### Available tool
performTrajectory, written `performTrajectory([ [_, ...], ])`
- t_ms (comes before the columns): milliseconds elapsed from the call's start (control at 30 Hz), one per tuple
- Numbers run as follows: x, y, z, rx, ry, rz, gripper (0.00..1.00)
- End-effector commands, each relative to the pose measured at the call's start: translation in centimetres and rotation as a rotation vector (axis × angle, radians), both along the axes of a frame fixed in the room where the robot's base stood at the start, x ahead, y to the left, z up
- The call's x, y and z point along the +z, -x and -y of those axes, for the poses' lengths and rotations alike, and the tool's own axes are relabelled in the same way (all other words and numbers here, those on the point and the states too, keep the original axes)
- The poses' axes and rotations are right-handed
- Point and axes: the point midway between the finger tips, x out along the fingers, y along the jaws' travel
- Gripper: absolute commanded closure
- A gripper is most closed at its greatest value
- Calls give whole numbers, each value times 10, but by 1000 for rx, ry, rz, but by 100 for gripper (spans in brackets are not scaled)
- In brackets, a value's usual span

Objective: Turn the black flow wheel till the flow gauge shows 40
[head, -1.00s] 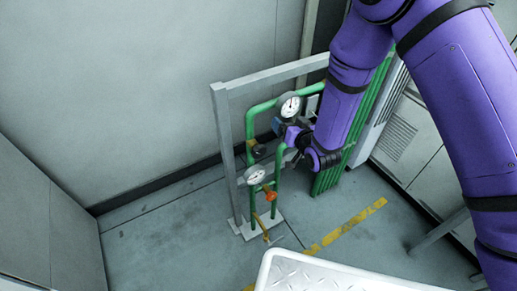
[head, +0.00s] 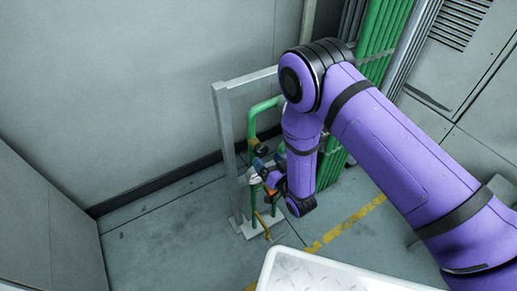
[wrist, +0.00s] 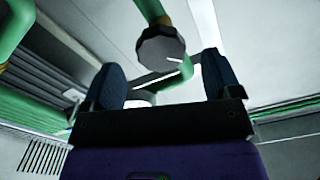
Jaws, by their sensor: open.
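A dark round wheel (wrist: 160,47) with a white mark on its face shows in the wrist view, under a green pipe. It lies between and beyond my two finger pads. In the head view the black wheel (head: 260,150) is small, beside a brass fitting on the pipe stand. My gripper (head: 268,164) is open and empty, close to the wheel; its spread fingers also show in the wrist view (wrist: 163,82). One gauge (head: 253,175) is partly covered by my gripper, and its reading cannot be made out. The other gauge is hidden behind my arm.
Green pipes (head: 251,122) and a grey frame (head: 226,130) stand around the wheel. An orange knob (head: 270,191) and a yellow lever (head: 264,226) sit low on the stand. Green vertical pipes are behind my arm. The floor at left is clear.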

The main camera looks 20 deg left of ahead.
Motion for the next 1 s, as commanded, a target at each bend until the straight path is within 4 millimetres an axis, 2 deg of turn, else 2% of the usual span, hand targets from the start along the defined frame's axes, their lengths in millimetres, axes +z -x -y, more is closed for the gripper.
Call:
performTrajectory([
  [200,1,-24,-29,0,-1,2,16],
  [400,0,-38,-45,0,-1,1,16],
  [800,0,-42,-49,-1,1,-1,16],
  [1000,0,-42,-49,-1,1,-1,62],
])
